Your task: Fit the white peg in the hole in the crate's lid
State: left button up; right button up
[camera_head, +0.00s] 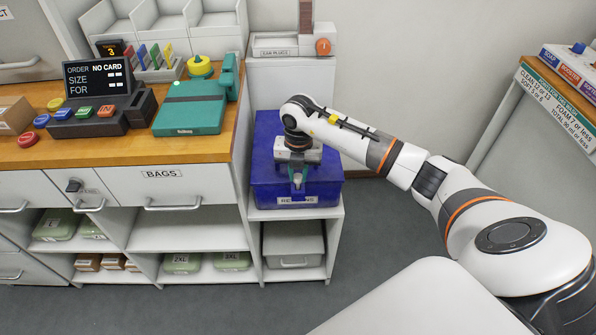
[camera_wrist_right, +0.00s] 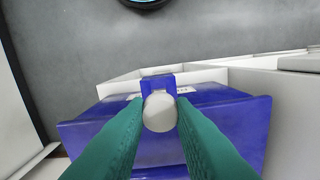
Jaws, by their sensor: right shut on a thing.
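The blue crate (camera_head: 268,140) stands on a low white shelf unit, its front label partly covered by my arm. It also shows in the wrist view (camera_wrist_right: 235,115). My right gripper (camera_head: 298,182) is over the crate's front part, its green fingers pointing down. In the wrist view my right gripper (camera_wrist_right: 159,112) is shut on the white peg (camera_wrist_right: 159,111), whose rounded end shows between the fingertips. A blue tab (camera_wrist_right: 158,84) of the crate shows just beyond the peg. The lid's hole is not visible, and I cannot tell whether the peg touches the lid. My left gripper is out of view.
A wooden counter (camera_head: 120,153) on the left holds a green machine (camera_head: 190,108), a display (camera_head: 98,77) and buttons. A white cabinet (camera_head: 290,85) stands behind the crate. A grey bin (camera_head: 293,243) sits on the shelf below. The floor to the right is clear.

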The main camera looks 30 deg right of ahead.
jog(key=shift+f+b, duration=0.8)
jog(key=shift+f, duration=0.55)
dwell(0.4)
jog(key=o, duration=1)
jog(key=shift+r, duration=0.15)
jog(key=shift+r+p, duration=3.5)
jog(key=shift+r, duration=0.9)
